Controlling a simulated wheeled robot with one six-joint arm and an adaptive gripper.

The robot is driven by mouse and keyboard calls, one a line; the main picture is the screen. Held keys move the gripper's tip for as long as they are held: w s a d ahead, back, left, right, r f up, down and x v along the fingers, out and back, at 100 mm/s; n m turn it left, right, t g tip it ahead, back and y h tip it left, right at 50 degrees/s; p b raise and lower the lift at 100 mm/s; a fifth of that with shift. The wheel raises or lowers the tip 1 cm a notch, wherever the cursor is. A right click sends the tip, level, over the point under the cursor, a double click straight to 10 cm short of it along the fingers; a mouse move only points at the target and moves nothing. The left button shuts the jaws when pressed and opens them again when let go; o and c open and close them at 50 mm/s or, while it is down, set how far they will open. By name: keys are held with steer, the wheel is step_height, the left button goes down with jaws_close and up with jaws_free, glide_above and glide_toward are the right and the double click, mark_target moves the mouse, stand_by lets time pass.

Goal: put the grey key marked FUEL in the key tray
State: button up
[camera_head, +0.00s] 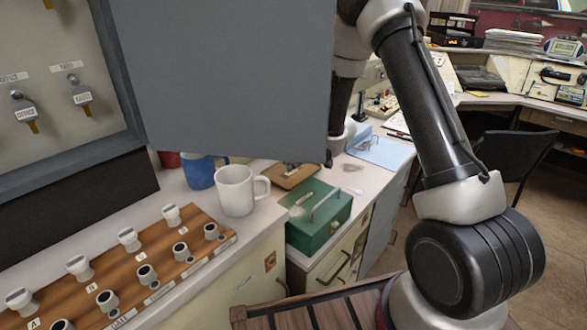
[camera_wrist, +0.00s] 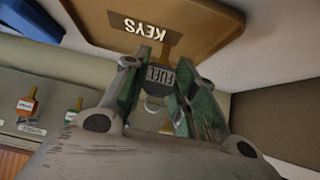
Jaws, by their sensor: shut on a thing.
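The grey key marked FUEL (camera_wrist: 160,77) is in my gripper (camera_wrist: 163,67) in the wrist view, its label readable between the fingers. My gripper is shut on it. The brown key tray (camera_wrist: 214,38), with a dark KEYS label (camera_wrist: 145,27), lies just beyond the fingertips in that view. I cannot tell whether the key touches the tray. In the head view the tray (camera_head: 304,175) shows partly on the white counter, behind a green box. The grey cabinet door hides most of my gripper there.
The open grey cabinet door (camera_head: 235,75) fills the upper middle of the head view. A white mug (camera_head: 236,190), a blue mug (camera_head: 201,172) and the green box (camera_head: 318,218) stand near the tray. A wooden board of switches (camera_head: 130,262) lies in front.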

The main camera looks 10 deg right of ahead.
steer(key=shift+f, duration=1.3)
steer(key=shift+f, duration=0.15)
steer(key=o, duration=0.9)
